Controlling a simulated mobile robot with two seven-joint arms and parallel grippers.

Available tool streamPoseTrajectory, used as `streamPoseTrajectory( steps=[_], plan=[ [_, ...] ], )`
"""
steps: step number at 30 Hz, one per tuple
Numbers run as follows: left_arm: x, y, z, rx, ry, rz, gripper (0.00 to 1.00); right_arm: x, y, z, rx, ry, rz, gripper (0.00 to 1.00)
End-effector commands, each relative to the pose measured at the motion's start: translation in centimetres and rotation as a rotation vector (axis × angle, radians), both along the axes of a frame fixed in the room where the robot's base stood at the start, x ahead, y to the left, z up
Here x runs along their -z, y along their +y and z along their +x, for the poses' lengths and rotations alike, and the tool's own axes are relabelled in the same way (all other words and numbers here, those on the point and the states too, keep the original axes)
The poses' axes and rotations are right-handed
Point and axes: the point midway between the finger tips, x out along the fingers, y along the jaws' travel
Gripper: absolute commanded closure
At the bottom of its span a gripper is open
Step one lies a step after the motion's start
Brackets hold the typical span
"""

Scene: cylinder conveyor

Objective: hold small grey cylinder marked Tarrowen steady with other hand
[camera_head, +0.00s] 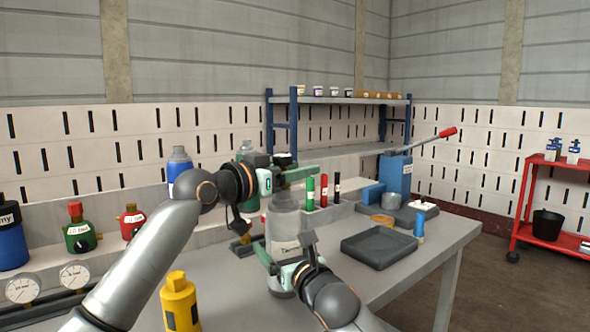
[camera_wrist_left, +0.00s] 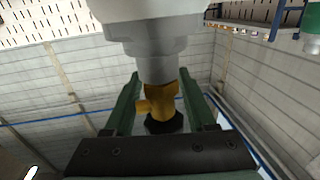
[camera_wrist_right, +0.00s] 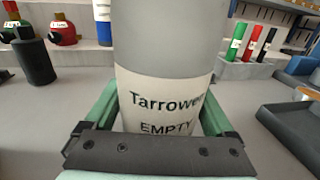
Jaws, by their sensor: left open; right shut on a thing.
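The small grey cylinder (camera_head: 285,225) stands upright on the table. Its white label reads Tarrowen, with EMPTY below, in the right wrist view (camera_wrist_right: 162,105). My right gripper (camera_head: 280,272) is shut on its lower body, one finger on each side. My left gripper (camera_head: 292,176) is open at the cylinder's top. In the left wrist view, the cylinder's grey neck (camera_wrist_left: 163,68) and brass valve (camera_wrist_left: 160,101) show between the open fingers. Whether those fingers touch the valve cannot be told. The valve is hidden behind my left gripper in the head view.
A yellow cylinder (camera_head: 180,302) stands at the front left, near my left arm. Gauges (camera_head: 22,289) and regulators (camera_head: 131,222) are at the left. Green, red and black tubes (camera_head: 323,191) stand behind the cylinder. A dark tray (camera_head: 382,249) and a blue lever device (camera_head: 394,174) are to the right.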

Motion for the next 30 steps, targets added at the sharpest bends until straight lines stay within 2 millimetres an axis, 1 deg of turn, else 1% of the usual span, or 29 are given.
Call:
streamPoseTrajectory(
  steps=[1,12,20,21,30],
  plan=[
    [-0.11,0.07,-0.01,0.022,0.000,-0.004,0.44,-0.45,0.04,-0.05,-0.002,-0.009,0.003,0.78],
    [-0.05,-0.51,-0.53,0.219,0.003,-0.004,0.44,-0.45,0.04,-0.05,-0.002,-0.009,0.003,0.78],
    [-0.08,-0.58,-0.66,0.235,-0.002,-0.003,0.44,-0.45,0.04,-0.05,-0.002,-0.008,0.004,0.78],
    [-0.08,-0.58,-0.66,0.235,-0.002,-0.003,0.45,-0.45,0.04,-0.05,-0.002,-0.008,0.004,0.78],
    [-0.07,-0.58,-0.65,0.234,-0.002,-0.003,0.79,-0.45,0.05,-0.06,-0.002,-0.008,0.004,0.78]
  ],
)
